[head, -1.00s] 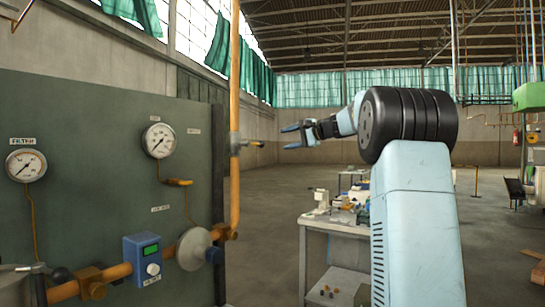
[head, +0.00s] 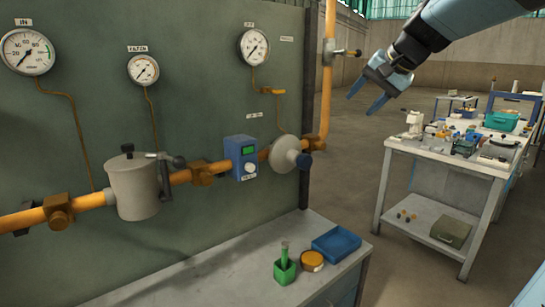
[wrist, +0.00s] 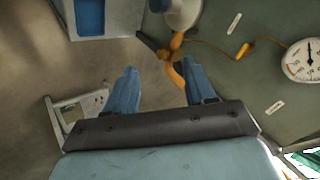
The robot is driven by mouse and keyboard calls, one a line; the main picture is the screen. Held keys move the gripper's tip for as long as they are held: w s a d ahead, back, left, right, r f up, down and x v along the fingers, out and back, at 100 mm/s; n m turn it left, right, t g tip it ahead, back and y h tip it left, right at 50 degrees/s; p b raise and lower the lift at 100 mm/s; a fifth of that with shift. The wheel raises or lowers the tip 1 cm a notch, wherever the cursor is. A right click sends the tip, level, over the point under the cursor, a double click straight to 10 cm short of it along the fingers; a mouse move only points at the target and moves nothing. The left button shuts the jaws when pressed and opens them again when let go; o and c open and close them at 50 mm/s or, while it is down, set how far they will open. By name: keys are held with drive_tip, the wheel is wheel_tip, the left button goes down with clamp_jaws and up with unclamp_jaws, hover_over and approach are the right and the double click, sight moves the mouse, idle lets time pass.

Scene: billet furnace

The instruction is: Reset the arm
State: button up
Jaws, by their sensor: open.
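My gripper (head: 368,100) is at the upper right in the head view, with two blue fingers apart and nothing between them. It is in the air to the right of the orange vertical pipe (head: 327,88) and the small pipe valve (head: 347,53). In the wrist view my gripper (wrist: 160,85) shows both blue fingers spread. The orange pipe (wrist: 177,55) shows beyond the gap, near the right finger; I cannot tell the distance. My arm comes in from the top right in the head view.
A green panel (head: 205,75) with gauges and an orange pipe run stands at left. Below it a grey bench (head: 190,280) carries a green cup (head: 285,270), an orange-lidded tin (head: 312,261) and a blue tray (head: 337,244). A cluttered table (head: 455,160) stands at right; floor between is clear.

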drive_tip(key=s+f+n+h, duration=0.2)
drive_tip(key=s+f, duration=0.6)
drive_tip(key=s, duration=0.3)
drive_tip(key=s+d+f+n+g+h, duration=0.1)
drive_tip(key=s+f+n+h, duration=0.1)
drive_tip(key=s+f, duration=0.6)
drive_tip(key=s+n, duration=0.1)
drive_tip(key=s, duration=0.3)
drive_tip(key=shift+d+h, duration=0.3)
drive_tip(key=shift+c, duration=0.3)
drive_tip(key=shift+c, duration=0.7)
